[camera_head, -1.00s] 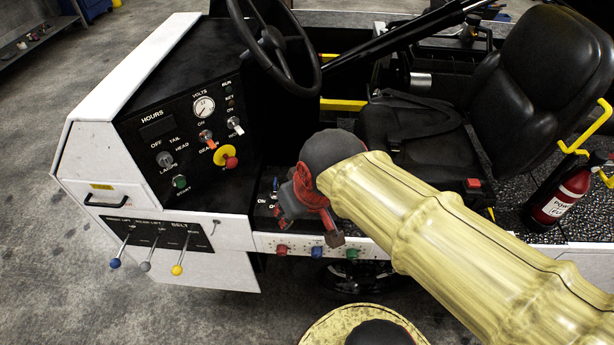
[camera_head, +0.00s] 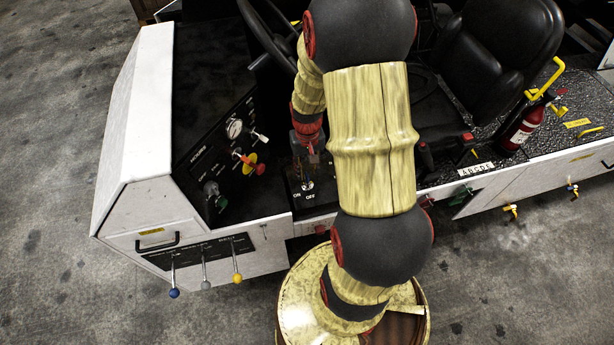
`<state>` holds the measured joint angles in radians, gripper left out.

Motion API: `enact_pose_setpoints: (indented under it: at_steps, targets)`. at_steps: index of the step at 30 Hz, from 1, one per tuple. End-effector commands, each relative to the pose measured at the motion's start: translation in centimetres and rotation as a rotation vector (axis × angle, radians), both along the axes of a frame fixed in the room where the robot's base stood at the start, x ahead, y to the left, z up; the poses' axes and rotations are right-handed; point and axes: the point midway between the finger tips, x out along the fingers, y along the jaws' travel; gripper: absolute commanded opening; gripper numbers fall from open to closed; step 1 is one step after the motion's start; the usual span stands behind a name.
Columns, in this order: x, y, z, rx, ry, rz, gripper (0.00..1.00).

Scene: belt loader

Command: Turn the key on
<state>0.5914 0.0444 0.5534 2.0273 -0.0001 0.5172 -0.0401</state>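A small silver key or switch (camera_head: 307,185) stands on a dark lower panel (camera_head: 321,197) between the dashboard and the seat. White "ON" is printed to its left and "OFF" just below it. My gripper (camera_head: 309,158) points down close above this panel, slightly behind the key in the picture. The fingertips are dark and small against the black background, so I cannot tell whether they touch the key or how wide they stand. My arm covers the area right of the key.
The dashboard (camera_head: 206,150) with a gauge and red knob (camera_head: 260,169) is to the left. The steering wheel (camera_head: 262,28) and black seat (camera_head: 512,50) are behind. Coloured levers (camera_head: 237,263) project from the front. A fire extinguisher (camera_head: 522,127) stands at the right.

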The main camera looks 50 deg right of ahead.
Motion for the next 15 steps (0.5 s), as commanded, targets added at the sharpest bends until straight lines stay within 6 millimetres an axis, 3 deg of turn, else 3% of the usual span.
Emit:
enact_pose_setpoints:
  at_steps: [9, 15]
  targets:
    - [0.0, 0.1, -4.9, 0.001, 0.002, 0.001, 0.31]
    - [0.0, 0.1, -6.5, 0.0, 0.0, 0.001, 0.31]
